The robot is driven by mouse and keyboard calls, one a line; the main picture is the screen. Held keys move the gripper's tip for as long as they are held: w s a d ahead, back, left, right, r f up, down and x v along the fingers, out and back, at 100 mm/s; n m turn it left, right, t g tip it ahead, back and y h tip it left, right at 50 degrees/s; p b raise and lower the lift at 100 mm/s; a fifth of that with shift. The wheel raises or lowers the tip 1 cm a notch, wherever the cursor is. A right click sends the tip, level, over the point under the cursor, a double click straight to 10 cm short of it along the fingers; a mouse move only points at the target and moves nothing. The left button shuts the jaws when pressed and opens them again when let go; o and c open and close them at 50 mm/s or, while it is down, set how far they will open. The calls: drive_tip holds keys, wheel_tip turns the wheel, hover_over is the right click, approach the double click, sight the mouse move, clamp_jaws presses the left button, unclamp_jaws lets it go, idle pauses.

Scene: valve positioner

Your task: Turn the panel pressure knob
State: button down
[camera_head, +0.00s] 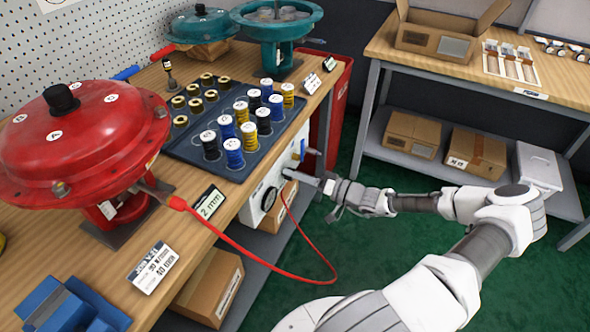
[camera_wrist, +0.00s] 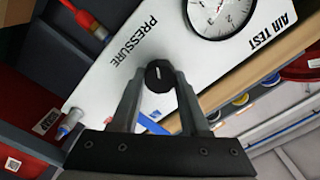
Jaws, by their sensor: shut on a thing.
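The black pressure knob (camera_wrist: 158,74) sits on the white AIR TEST panel (camera_wrist: 125,75), near the word PRESSURE. A short pale mark shows on the knob's face. My gripper (camera_wrist: 160,84) has its two fingers on either side of the knob and is shut on it. In the head view, the panel (camera_head: 252,211) hangs below the front edge of the bench, and my gripper (camera_head: 319,181) reaches it from the right. The knob cannot be made out clearly there. A round gauge (camera_wrist: 222,12) is on the panel beside the knob, cut off by the frame's top.
A red valve actuator (camera_head: 85,135) stands on the bench, with a red hose (camera_head: 262,262) looping down in front. A blue tray (camera_head: 185,150) holds several springs and brass parts. A red bin (camera_head: 340,105) stands behind my gripper. Green floor (camera_head: 385,270) lies open to the right.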

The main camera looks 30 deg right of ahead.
drive_tip(key=shift+s+a+f+n+p, duration=0.15)
drive_tip(key=shift+n+p, duration=1.35)
drive_tip(key=shift+n, duration=7.1)
drive_tip(key=shift+s+f+n+p, duration=0.1)
drive_tip(key=shift+n+p, duration=1.4)
drive_tip(key=shift+n, duration=7.1)
drive_tip(key=shift+c, duration=2)
unclamp_jaws()
